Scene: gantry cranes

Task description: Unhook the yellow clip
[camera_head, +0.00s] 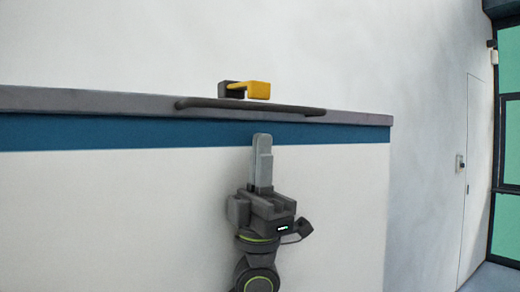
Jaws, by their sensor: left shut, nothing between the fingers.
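A yellow clip (257,90) with a dark grey part at its left end sits at the top edge of a cabinet-like unit, just above a dark bar. My left gripper (262,148) points upward in front of the blue band, below the bar and the clip. Its two grey fingers are together and nothing shows between them. It appears apart from the clip. Whether the clip touches the bar cannot be told. My right gripper is not in view.
The dark horizontal bar (250,106) runs along the grey top edge (70,101) of the white unit (110,220) with its blue band (60,133). A white door (478,180) and green-paned windows (508,130) stand at the far right. The space around the gripper is clear.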

